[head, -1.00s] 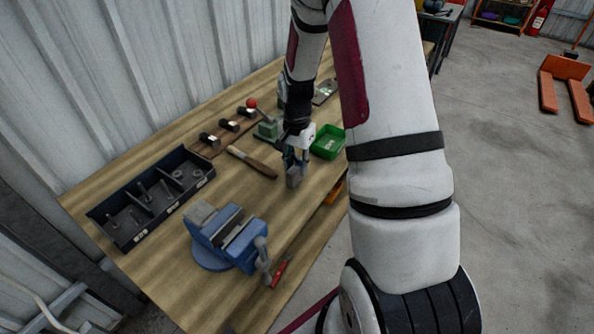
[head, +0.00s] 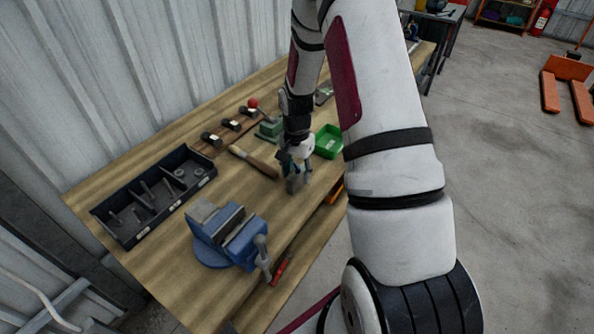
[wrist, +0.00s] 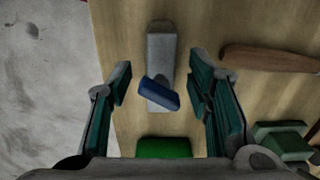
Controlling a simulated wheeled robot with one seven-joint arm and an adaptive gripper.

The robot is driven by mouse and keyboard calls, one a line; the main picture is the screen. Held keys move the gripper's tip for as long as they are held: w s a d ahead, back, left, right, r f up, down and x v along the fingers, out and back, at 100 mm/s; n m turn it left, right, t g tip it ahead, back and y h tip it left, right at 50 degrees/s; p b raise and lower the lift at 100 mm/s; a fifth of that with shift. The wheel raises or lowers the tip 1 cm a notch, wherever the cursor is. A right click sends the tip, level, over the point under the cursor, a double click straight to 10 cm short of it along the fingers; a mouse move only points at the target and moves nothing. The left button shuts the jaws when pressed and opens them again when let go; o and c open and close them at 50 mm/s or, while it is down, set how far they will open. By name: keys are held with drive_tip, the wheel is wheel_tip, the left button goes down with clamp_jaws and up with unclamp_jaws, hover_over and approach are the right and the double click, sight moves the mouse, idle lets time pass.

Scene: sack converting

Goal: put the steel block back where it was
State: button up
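The grey steel block (wrist: 161,45) lies on the wooden bench in the wrist view, long side up and down in the picture. A small blue piece (wrist: 158,94) lies slantwise over its lower end; I cannot tell whether they are joined. My gripper (wrist: 160,88) is open, one finger on each side of the blue piece, with gaps showing on both sides. In the head view my gripper (head: 296,180) is low over the bench near its front edge, and it largely hides the block.
A blue vise (head: 226,236) and a black divided tray (head: 150,196) stand left on the bench. A wooden-handled tool (head: 253,161) lies left of my gripper, a green bin (head: 329,141) behind it. A red-handled tool (head: 282,268) lies at the front edge.

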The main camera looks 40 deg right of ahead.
wheel_tip(320, 180, up, 11)
drive_tip(key=shift+b, duration=0.85)
drive_tip(key=s+a+r+n+t, duration=0.1)
drive_tip(key=s+a+r+n, duration=0.2)
drive_tip(key=a+r, duration=0.35)
drive_tip(key=s+a+r+n+t, duration=0.2)
drive_tip(key=s+a+r+n, duration=0.1)
drive_tip(key=r, duration=0.7)
drive_tip(key=s+a+r+n+t, duration=0.1)
drive_tip(key=s+a+r+n, duration=0.2)
drive_tip(key=s, duration=0.4)
drive_tip(key=s+a+r+n+t, duration=0.1)
drive_tip(key=s+a+r+n, duration=0.2)
drive_tip(key=s, duration=0.4)
drive_tip(key=shift+a+r+n+t, duration=0.35)
drive_tip(key=shift+a+n, duration=0.55)
drive_tip(key=shift+a, duration=0.35)
